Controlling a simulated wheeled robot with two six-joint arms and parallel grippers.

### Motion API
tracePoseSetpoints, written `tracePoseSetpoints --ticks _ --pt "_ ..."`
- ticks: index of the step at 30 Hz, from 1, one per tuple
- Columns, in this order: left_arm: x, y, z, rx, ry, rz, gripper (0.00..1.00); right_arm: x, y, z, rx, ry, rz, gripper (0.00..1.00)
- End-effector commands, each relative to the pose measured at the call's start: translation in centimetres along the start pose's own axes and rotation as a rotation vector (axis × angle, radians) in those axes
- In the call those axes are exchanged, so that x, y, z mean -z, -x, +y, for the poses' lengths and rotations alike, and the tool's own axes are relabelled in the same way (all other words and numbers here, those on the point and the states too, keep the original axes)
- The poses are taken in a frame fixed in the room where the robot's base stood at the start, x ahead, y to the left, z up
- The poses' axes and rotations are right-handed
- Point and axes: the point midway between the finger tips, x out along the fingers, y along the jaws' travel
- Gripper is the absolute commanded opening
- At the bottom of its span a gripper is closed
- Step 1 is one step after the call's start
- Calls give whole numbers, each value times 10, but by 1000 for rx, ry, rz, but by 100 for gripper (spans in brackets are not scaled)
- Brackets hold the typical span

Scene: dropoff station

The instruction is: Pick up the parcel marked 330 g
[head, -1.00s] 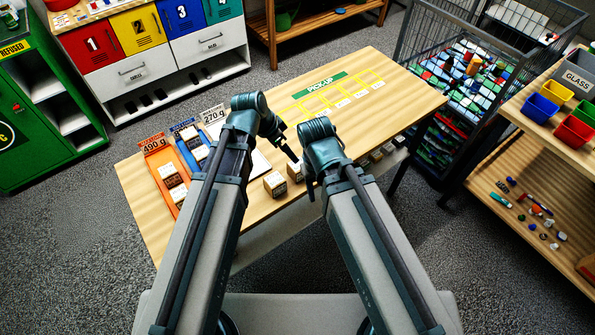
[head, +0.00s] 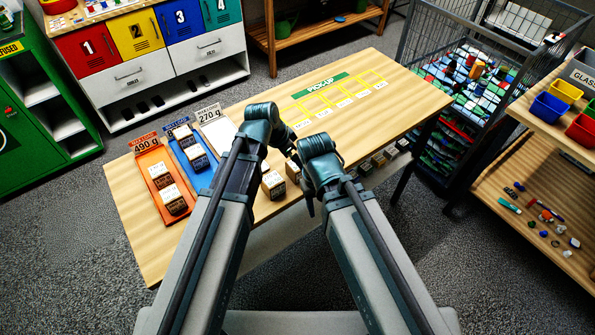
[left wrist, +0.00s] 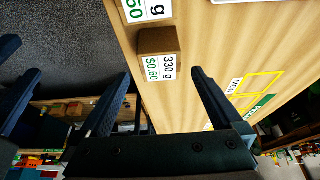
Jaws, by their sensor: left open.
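The parcel marked 330 g (left wrist: 157,42) is a small brown box with a white label, "330 g" and "$0.60", in the left wrist view. It stands on the wooden table near its edge. My left gripper (left wrist: 160,74) is open, with a finger to either side of the label end and nothing held. In the head view, my left gripper's wrist (head: 262,118) is over the table, its fingertips hidden. Two parcels show near it, one (head: 273,184) clear and one (head: 293,170) partly covered; their labels are too small to read. My right gripper (head: 309,200) points down beside them, its jaws unclear.
Another labelled parcel (left wrist: 148,10) is close by in the left wrist view. Orange (head: 148,165) and blue (head: 183,145) trays hold parcels at the table's left. The pickup area (head: 340,97) is empty.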

Motion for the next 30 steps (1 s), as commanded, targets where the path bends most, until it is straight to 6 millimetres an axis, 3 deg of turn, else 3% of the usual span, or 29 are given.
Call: tracePoseSetpoints --ticks 11,20,30 --pt "-5 -47 -1 0 -1 0 100 3 -45 -4 0 0 0 50" --pt "-4 -49 -1 0 0 0 100 3 -46 -4 0 0 0 50" --pt "-4 -48 -1 0 0 0 42 3 -46 -4 0 0 0 50"
